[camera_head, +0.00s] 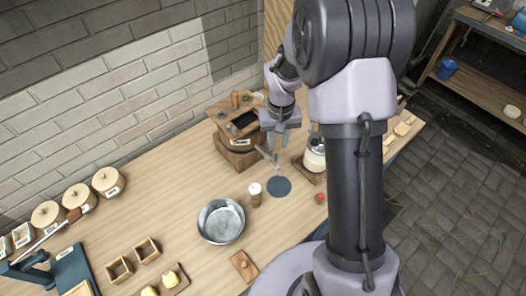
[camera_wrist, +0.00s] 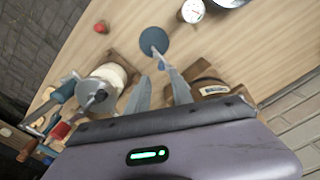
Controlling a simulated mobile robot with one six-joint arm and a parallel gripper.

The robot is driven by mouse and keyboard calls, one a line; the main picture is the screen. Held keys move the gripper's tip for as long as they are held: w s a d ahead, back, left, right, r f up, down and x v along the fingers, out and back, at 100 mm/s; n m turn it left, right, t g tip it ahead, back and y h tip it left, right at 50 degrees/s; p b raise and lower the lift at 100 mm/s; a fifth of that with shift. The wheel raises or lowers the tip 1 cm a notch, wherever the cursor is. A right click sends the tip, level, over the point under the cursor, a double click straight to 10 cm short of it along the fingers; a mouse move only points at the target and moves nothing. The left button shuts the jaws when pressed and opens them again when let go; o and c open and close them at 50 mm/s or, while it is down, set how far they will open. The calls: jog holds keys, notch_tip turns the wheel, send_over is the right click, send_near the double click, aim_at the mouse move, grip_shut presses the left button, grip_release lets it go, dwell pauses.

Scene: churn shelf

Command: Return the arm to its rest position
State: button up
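My gripper (camera_head: 278,150) hangs over the table between a wooden box with a drawer-like front (camera_head: 238,125) and a glass-and-metal jar (camera_head: 315,152). In the wrist view my gripper's two fingers (camera_wrist: 161,82) are apart, with a gap between them. A thin grey metal crank-like piece (camera_head: 266,157) shows close beside the fingertips; in the wrist view its pale end (camera_wrist: 158,60) appears just beyond them. I cannot tell whether it touches a finger. My arm reaches out across the table from the right of the head view.
Wooden trays (camera_head: 119,269) and lidded round pots (camera_head: 108,181) stand left. A brick wall (camera_head: 130,80) runs behind.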

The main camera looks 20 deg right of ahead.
jog(key=shift+s+a+r+b, duration=0.15)
jog(key=shift+r+b, duration=0.15)
jog(key=shift+b, duration=0.25)
jog(key=s+a+r+m+t+y+b, duration=0.1)
jog(key=s+a+b, duration=0.3)
jog(key=s+b, duration=0.4)
jog(key=s+a+r+m+t+y+b, duration=0.1)
jog(key=s+a+t+b, duration=0.3)
jog(key=s+b, duration=0.5)
jog(key=s+a+r+m, duration=0.1)
jog(key=s, duration=0.4)
jog(key=shift+a+r+t, duration=0.15)
jog(key=shift+r+t, duration=0.15)
jog(key=shift+r, duration=0.1)
